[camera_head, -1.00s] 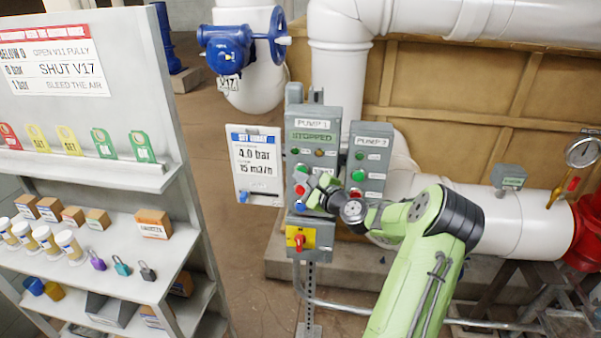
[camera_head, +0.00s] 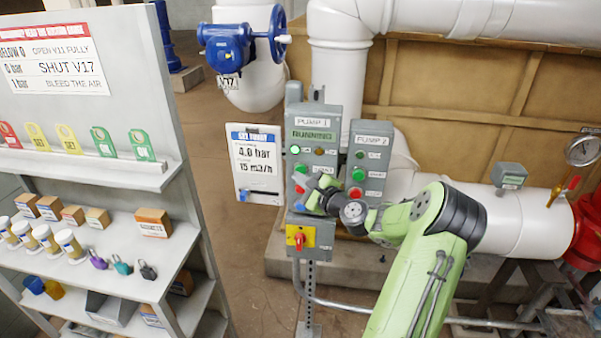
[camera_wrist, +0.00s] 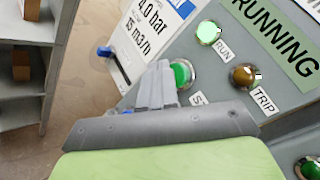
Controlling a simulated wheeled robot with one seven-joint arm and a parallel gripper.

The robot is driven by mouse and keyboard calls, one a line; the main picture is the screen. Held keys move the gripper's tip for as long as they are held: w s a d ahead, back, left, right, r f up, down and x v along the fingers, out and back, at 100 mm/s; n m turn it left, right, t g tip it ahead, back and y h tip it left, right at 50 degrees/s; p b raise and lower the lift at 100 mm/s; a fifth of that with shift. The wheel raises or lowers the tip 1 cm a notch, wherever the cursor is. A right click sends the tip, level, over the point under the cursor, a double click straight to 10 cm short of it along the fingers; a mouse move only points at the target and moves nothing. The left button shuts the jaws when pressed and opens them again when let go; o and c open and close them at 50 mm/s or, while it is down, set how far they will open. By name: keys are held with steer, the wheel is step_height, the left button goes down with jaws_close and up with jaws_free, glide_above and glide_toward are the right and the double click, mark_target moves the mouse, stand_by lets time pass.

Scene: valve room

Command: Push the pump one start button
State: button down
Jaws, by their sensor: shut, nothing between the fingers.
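The pump 1 panel (camera_head: 312,122) is a grey box whose green display (camera_head: 312,135) reads RUNNING. Its RUN lamp (camera_wrist: 208,32) glows bright green, and the amber TRIP lamp (camera_wrist: 244,76) beside it looks dark. The green start button (camera_wrist: 183,75) sits below the RUN lamp, with its label partly hidden by my gripper. My gripper (camera_wrist: 163,78) is shut and empty, its fingertips at the left edge of the start button in the wrist view. I cannot tell whether they touch it. In the head view my gripper (camera_head: 308,190) is in front of the panel's lower part.
The pump 2 panel (camera_head: 371,140) stands right beside, behind my wrist. A yellow plate with a red rotary switch (camera_head: 300,238) is below. A set point board (camera_head: 254,165) hangs left. A shelf (camera_head: 90,165) stands at far left; white pipes run behind.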

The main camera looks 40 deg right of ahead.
steer(key=shift+s+a, duration=0.1)
steer(key=shift+s, duration=0.05)
steer(key=shift+s+a+b, duration=0.4)
steer(key=shift+s+a, duration=0.35)
steer(key=shift+a, duration=0.25)
steer(key=shift+s+a+b, duration=0.4)
steer(key=shift+s+a, duration=0.35)
steer(key=shift+a, duration=0.25)
steer(key=a+f+n+g+y, duration=0.2)
steer(key=a+n+g+y, duration=0.45)
steer(key=a+n, duration=1.3)
steer(key=s+a+r+n+g+h, duration=0.1)
steer(key=s+a+n, duration=0.1)
steer(key=s, duration=0.6)
steer(key=s+a+r+n+g+h, duration=0.2)
steer(key=s+a+n, duration=0.1)
steer(key=s, duration=0.5)
steer(key=s+a+r+n+g+h, duration=0.1)
steer(key=s+a+n+g, duration=0.1)
steer(key=s, duration=0.6)
steer(key=shift+a+r+n, duration=0.3)
steer(key=shift+a+n, duration=0.25)
steer(key=shift+a, duration=0.7)
steer(key=shift+h, duration=0.25)
